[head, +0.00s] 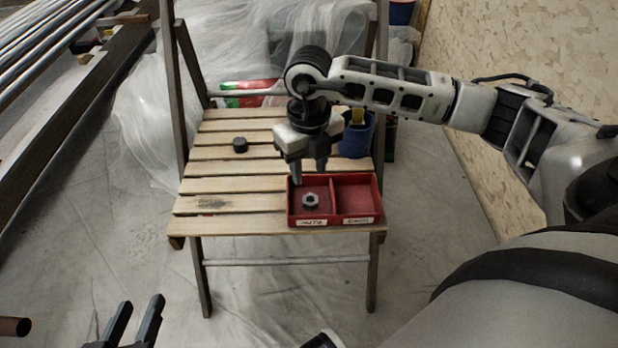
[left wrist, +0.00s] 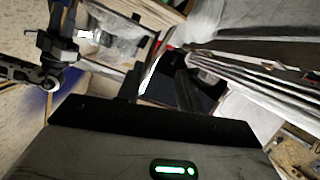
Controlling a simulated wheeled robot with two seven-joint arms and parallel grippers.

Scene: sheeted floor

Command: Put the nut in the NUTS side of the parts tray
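A grey hex nut (head: 310,201) lies in the left compartment of the red parts tray (head: 333,224), the one whose label reads NUTS. The tray sits at the front right of a slatted wooden chair seat. Its right compartment is empty; that side's label is too small to read surely. My right gripper (head: 309,178) is above the tray's left compartment, pointing down, with its fingers apart and nothing between them. My left gripper (head: 140,304) is low at the bottom left, away from the chair, with its fingers apart and empty. The left wrist view shows neither nut nor tray clearly.
A small dark block (head: 240,145) lies on the chair seat (head: 225,185). A blue cup (head: 357,136) with something yellow in it stands behind the tray. Metal pipes (head: 45,40) lie at the left, and a board wall (head: 535,80) stands at the right.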

